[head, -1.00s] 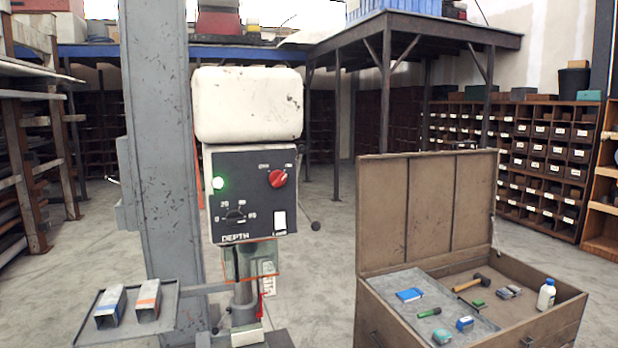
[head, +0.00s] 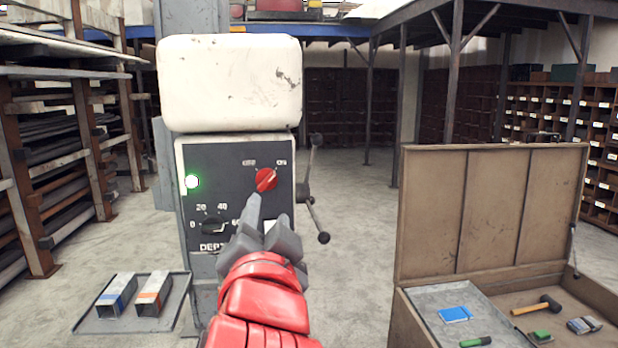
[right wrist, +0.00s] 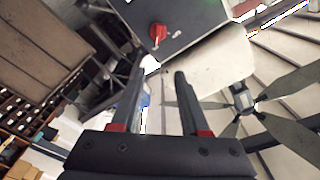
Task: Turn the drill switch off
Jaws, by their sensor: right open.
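The drill's dark control panel (head: 230,160) faces me with a red rotary switch (head: 266,180) at its upper right; small labels sit above it on both sides. Which label the switch points to is too small to tell. A green lamp (head: 192,181) glows at the panel's left. My right gripper (head: 267,211) is open and empty, just below the switch in the head view. In the right wrist view the red switch (right wrist: 158,32) lies beyond the open fingertips (right wrist: 159,74), apart from them. My left gripper is not in view.
A lever with a dark ball end (head: 323,237) sticks out right of the drill head. An open brown chest (head: 490,215) with tools stands at right. A tray (head: 92,322) with two metal tubes is at lower left. Shelving (head: 55,150) lines the left.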

